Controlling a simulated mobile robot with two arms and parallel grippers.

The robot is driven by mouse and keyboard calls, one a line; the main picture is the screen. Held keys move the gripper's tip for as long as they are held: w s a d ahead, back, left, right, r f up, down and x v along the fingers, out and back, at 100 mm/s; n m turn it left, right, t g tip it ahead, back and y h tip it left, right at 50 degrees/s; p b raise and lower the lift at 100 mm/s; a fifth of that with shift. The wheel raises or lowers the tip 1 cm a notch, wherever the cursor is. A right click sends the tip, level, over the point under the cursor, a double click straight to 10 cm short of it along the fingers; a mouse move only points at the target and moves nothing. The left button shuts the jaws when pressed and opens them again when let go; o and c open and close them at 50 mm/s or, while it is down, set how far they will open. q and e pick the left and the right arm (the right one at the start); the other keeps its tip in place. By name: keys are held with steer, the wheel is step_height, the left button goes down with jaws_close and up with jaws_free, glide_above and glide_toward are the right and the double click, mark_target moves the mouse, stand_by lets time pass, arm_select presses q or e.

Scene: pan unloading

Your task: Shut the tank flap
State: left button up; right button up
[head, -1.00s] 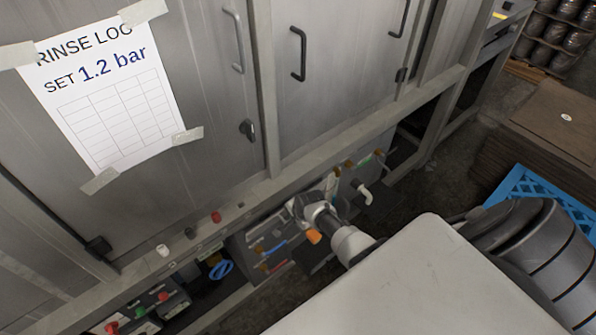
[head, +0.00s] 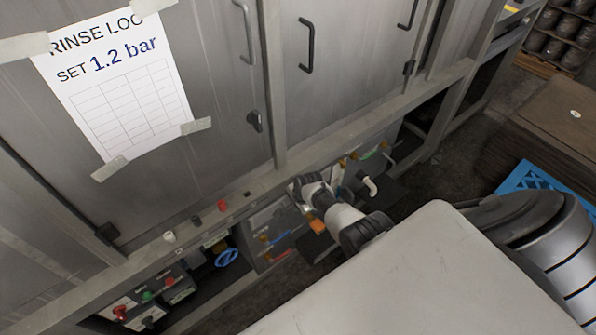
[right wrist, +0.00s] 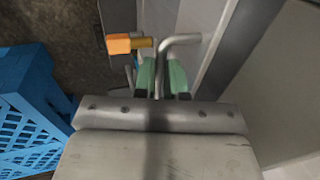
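My right gripper (head: 306,186) reaches in from the right to the low fittings under the steel cabinet. In the right wrist view its two green-padded fingers (right wrist: 162,78) are a small gap apart. A bent grey metal rod (right wrist: 181,39) runs down between or in front of them; whether they grip it is unclear. An orange-ended fitting (right wrist: 120,43) sits just left of the fingers. A grey panel with coloured marks (head: 268,217) is left of my right gripper in the head view. I cannot tell which part is the tank flap. My left gripper is out of view.
A white bent pipe (head: 371,185) sticks out right of my gripper. A blue handwheel (head: 227,257) and a box with buttons (head: 150,297) are at lower left. The cabinet doors (head: 345,70) are closed. A blue crate (right wrist: 25,115) stands at the wrist view's left.

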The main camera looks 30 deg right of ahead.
steer(key=o, duration=0.4)
steer(key=shift+w, duration=0.25)
steer(key=shift+o, duration=0.2)
steer(key=p+v, duration=0.4)
steer(key=v, duration=0.6)
steer(key=shift+s+r+p, duration=0.15)
steer(key=shift+r+p, duration=0.2)
steer(key=shift+r, duration=0.05)
